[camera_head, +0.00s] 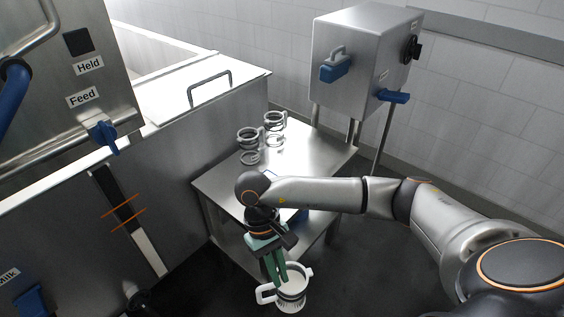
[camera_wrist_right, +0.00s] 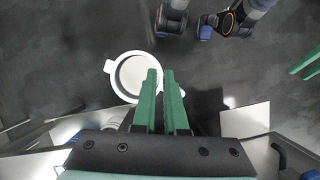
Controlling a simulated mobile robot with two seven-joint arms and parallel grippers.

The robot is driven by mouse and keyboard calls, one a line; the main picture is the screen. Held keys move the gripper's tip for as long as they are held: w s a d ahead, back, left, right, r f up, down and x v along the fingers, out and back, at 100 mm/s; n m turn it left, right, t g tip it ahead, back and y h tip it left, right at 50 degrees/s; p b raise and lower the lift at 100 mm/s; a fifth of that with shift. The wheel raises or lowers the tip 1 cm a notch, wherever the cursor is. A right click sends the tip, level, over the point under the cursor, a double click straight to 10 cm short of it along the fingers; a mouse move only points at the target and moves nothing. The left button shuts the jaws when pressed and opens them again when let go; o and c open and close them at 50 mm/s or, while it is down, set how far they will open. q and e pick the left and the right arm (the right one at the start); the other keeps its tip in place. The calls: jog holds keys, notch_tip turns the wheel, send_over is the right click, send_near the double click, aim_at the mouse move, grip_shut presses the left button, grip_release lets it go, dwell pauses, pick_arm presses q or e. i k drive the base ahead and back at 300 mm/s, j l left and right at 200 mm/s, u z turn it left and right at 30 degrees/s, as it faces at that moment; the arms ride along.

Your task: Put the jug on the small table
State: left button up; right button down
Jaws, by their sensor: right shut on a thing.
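The white jug (camera_head: 294,297) hangs low in front of the small table, above the dark floor, roughly upright with its open top up. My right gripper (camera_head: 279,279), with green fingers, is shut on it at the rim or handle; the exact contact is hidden. In the right wrist view the jug (camera_wrist_right: 131,78) lies left of the finger tips (camera_wrist_right: 160,76), with a lug on its far left. The small steel table (camera_head: 312,163) stands behind, partly covered by my right forearm. Green fingers, seemingly my left gripper (camera_wrist_right: 306,64), show at the right edge of the wrist view.
Two grey-white ringed moulds (camera_head: 248,139) (camera_head: 274,121) and loose rings stand at the table's back left. A steel box (camera_head: 360,60) with blue handles stands behind. A steel vat (camera_head: 190,140) borders the left. The tabletop's right side is bare.

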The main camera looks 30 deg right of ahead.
aim_at(310, 164)
jog(key=l+u, duration=0.35)
jog(key=l, duration=1.5)
